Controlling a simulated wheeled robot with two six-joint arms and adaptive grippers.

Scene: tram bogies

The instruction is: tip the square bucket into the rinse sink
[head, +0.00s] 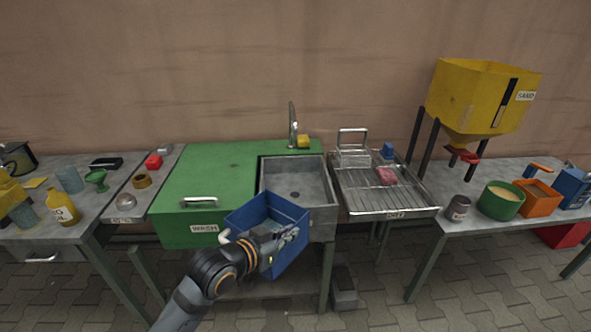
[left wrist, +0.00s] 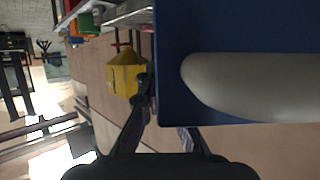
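The blue square bucket (head: 283,209) is in the air at the front left of the grey sink basin (head: 312,183), overlapping its front edge in the head view. It looks tilted, and I cannot tell whether anything is in it. My left gripper (head: 286,240) is shut on the bucket's near side. In the left wrist view the bucket's blue wall (left wrist: 240,30) fills the upper right, with a pale rounded handle (left wrist: 250,85) across it. The basin's visible floor looks bare, with a drain. My right gripper is not in view.
A tap (head: 292,122) and a yellow sponge (head: 303,141) are behind the basin. A green covered unit (head: 215,170) adjoins it on the left. A wire drying rack (head: 380,190) is on the right. A yellow sand hopper (head: 470,95) stands over the right bench.

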